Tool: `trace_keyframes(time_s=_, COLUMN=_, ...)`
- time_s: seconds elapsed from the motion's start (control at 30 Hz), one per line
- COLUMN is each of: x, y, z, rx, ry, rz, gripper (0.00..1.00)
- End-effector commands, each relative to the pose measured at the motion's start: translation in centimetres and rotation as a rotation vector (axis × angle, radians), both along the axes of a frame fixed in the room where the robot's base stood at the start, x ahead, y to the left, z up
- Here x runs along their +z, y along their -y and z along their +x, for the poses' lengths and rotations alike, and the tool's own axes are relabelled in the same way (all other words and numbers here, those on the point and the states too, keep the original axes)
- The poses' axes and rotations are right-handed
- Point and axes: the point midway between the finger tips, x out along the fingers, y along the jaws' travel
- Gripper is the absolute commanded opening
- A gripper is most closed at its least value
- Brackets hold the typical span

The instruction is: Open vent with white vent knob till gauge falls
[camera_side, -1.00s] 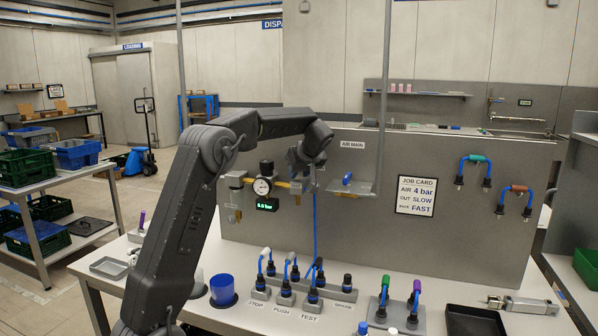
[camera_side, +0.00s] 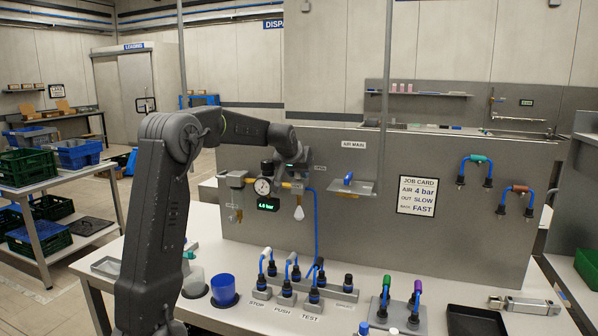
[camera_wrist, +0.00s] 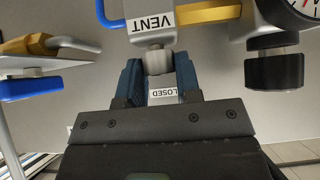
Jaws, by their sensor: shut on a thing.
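My gripper (camera_wrist: 159,76) points at the vent on the grey panel, its two blue fingers closed around the white vent knob (camera_wrist: 158,62). The VENT label shows upside down beyond the knob, with a CLOSED label between the fingers. In the side view my gripper (camera_side: 297,172) hides most of the knob. The round gauge (camera_side: 262,187) is just left of it; its needle is too small to read. The green display (camera_side: 268,205) below seems to read 4.0 bar. A pale drop-shaped form (camera_side: 299,212) shows under the vent.
An OPEN label (camera_side: 320,167) is right of the vent. A shelf with a blue handle (camera_side: 348,179) sticks out further right. The job card (camera_side: 417,195) says air 4 bar, out slow. Plugs with hoses (camera_side: 289,270) and a blue cup (camera_side: 223,288) stand on the bench below.

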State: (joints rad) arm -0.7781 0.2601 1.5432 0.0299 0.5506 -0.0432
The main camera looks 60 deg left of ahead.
Motion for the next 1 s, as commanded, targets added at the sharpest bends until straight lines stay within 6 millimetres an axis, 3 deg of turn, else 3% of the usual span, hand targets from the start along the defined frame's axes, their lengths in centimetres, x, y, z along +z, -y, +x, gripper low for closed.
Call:
trace_keyframes(time_s=0.6, x=-0.01, y=-0.42, z=-0.27, rx=-0.474, ry=0.0, rz=-0.003, gripper=0.08)
trace_keyframes(time_s=1.0, x=-0.04, y=-0.45, z=-0.29, rx=-0.657, ry=-0.004, rz=-0.001, gripper=0.08)
